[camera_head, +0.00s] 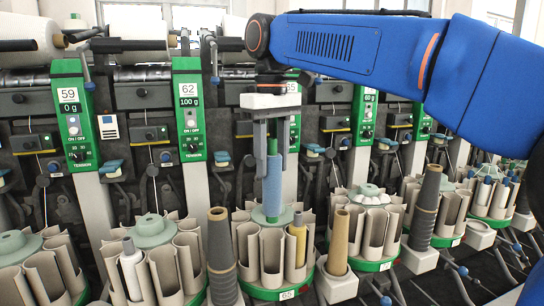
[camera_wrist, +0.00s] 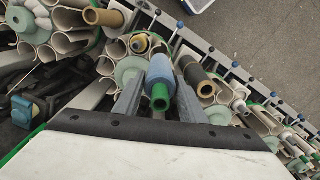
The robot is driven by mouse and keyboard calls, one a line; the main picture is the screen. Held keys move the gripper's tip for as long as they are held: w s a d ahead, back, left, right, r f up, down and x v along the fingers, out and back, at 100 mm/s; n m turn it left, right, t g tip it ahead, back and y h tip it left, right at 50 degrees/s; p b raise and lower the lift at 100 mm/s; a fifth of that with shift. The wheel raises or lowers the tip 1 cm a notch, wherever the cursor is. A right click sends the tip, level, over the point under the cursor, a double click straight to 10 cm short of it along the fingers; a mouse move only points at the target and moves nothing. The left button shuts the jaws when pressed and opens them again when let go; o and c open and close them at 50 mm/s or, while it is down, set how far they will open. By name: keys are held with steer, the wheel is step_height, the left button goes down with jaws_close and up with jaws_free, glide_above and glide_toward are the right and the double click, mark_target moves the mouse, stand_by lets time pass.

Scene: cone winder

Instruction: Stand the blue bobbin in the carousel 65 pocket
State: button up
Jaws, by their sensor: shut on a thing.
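My gripper (camera_head: 271,170) points down and is shut on the blue bobbin (camera_head: 272,190), with one finger on each side of its upper part. The bobbin is upright, blue with a green top end. In the wrist view the bobbin (camera_wrist: 160,70) shows between the fingers, its green end toward the camera. Carousel 65 (camera_head: 272,250), with beige pockets and a label reading 65, stands directly below. The bobbin's lower end overlaps the carousel's pale green hub (camera_head: 261,215) behind the front pockets. I cannot tell whether it is inside a pocket. A yellow bobbin (camera_head: 298,240) stands in a right pocket.
A dark cone tube (camera_head: 221,255) stands close left of carousel 65, and a tan tube (camera_head: 338,240) close right. Neighbouring carousels (camera_head: 370,225) stand on both sides. Machine panels, including the green unit 62 panel (camera_head: 190,110), rise behind. Free room around the bobbin is narrow.

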mark_target(272, 211)
steer(key=shift+f, duration=1.8)
steer(key=shift+f, duration=2.2)
steer(key=shift+f, duration=2.35)
